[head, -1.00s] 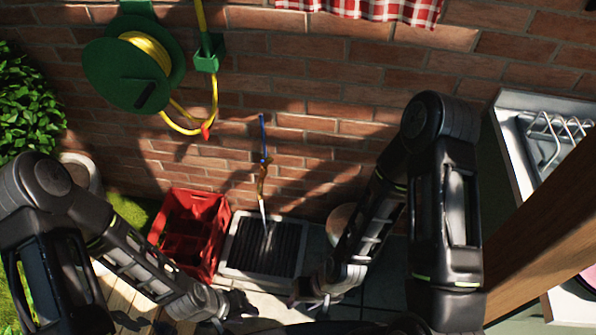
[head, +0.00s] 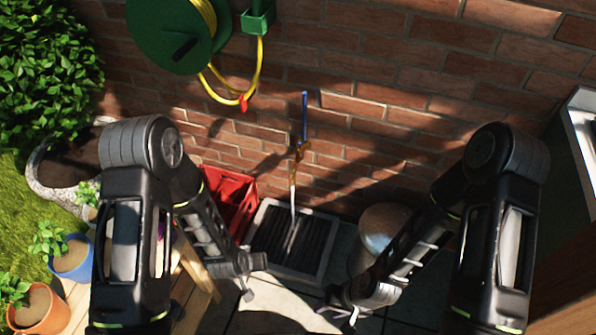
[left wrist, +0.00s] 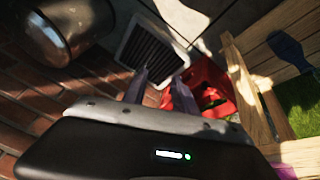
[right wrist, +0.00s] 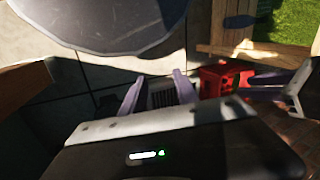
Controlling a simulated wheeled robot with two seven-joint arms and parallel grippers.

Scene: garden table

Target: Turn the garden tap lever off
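The garden tap (head: 300,151) is brass and stands out from the brick wall in the head view. Its blue lever (head: 304,116) points up from the body. A pale stream (head: 292,196), which looks like running water, falls from the spout to the drain grate (head: 262,213). My left gripper (head: 247,290) is below and left of the tap in the head view. My right gripper (head: 340,312) is below and right of it. Both are apart from the tap. Each wrist view shows spread fingers with nothing between them, left (left wrist: 160,92) and right (right wrist: 157,92). The tap is not clear in either wrist view.
A red crate (head: 232,192) stands left of the grate. A metal pot (head: 383,225) stands right of it. A green hose reel (head: 170,30) with yellow hose hangs on the wall, upper left. Potted plants and a wooden bench (head: 195,270) are at the left.

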